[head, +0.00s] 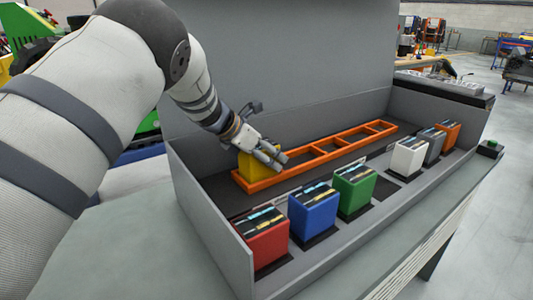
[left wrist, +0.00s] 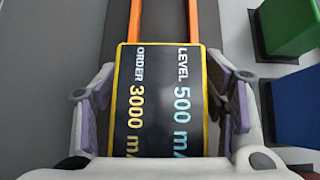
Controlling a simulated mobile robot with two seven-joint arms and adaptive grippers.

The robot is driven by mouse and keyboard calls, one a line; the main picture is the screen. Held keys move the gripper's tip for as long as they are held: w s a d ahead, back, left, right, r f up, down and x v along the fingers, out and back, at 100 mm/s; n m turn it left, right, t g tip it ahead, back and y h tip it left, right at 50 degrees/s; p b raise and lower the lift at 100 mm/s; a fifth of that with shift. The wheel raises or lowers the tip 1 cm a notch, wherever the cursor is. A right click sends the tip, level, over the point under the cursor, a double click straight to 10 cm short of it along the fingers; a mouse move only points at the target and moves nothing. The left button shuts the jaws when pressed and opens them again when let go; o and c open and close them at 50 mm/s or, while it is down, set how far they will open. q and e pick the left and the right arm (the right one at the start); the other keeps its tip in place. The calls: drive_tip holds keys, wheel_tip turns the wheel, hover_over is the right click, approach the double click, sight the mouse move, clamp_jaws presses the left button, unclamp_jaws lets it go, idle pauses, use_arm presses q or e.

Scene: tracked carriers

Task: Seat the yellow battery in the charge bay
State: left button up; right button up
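The yellow battery (head: 254,165) stands at the near left end of the orange frame (head: 333,154), partly hidden behind my left gripper (head: 268,150). In the left wrist view, the dark labelled top of the yellow battery (left wrist: 160,100) faces the camera, with a yellow rim. The fingers of my left gripper (left wrist: 162,95) stand on both sides of it, spread wide, with narrow gaps seeming to show beside the battery. The battery's lower part is hidden, so I cannot tell how deep it sits. My right gripper is not in view.
Red (head: 262,242), blue (head: 313,212) and green (head: 354,190) batteries stand in a front row, with white (head: 407,157), grey (head: 434,147) and orange (head: 452,132) ones farther right. Grey walls (head: 205,215) enclose the tray. The orange frame's farther cells look empty.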

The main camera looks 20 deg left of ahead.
use_arm(q)
drive_tip(key=shift+s+f, duration=0.1)
drive_tip(key=v, duration=1.2)
